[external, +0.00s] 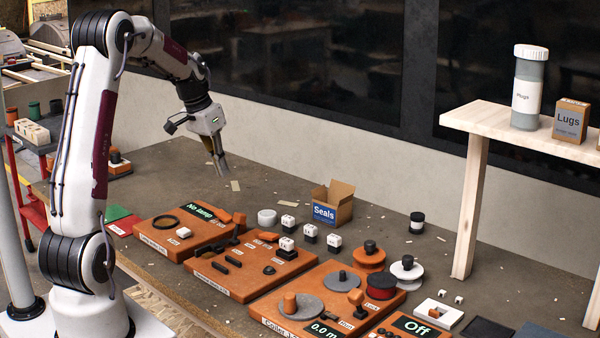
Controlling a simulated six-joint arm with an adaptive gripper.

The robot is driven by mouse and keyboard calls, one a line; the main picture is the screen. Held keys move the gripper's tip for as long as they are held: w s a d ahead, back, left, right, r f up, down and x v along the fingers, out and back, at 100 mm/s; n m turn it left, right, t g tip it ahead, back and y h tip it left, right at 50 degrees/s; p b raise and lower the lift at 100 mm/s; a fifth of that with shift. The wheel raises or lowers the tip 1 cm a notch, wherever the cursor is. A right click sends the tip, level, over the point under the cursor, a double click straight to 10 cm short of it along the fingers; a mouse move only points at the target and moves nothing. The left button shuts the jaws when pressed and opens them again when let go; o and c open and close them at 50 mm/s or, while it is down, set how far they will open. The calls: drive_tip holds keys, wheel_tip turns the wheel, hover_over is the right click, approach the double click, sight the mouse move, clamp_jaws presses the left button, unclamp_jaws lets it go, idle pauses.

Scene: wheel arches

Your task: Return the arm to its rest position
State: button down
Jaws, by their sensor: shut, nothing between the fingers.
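My arm rises from its base at the left and bends over the back left of the workbench. My gripper (221,170) points down and hangs above the bench, behind the left orange board (160,240). Its fingers are together and hold nothing. It touches none of the things around it that I can make out.
Orange boards with parts stand along the bench front. A wooden shelf (480,122) at right holds a Plugs bottle (528,88) and a Lugs box (569,121). The back-left bench is mostly clear.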

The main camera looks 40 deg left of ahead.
drive_tip(key=shift+n, duration=0.3)
idle(0.5)
drive_tip(key=s+d+r, duration=0.2)
drive_tip(key=s+d, duration=0.4)
drive_tip(key=s, duration=0.3)
drive_tip(key=s+d+r+t, duration=0.1)
drive_tip(key=s+d+r, duration=0.2)
drive_tip(key=s+d, duration=0.3)
drive_tip(key=s+d+r+t, duration=0.1)
drive_tip(key=s+d, duration=0.5)
drive_tip(key=s, duration=0.6)
drive_tip(key=shift+s+d+r+y, duration=0.25)
drive_tip(key=shift+s+r+y, duration=0.15)
drive_tip(key=shift+r, duration=0.45)
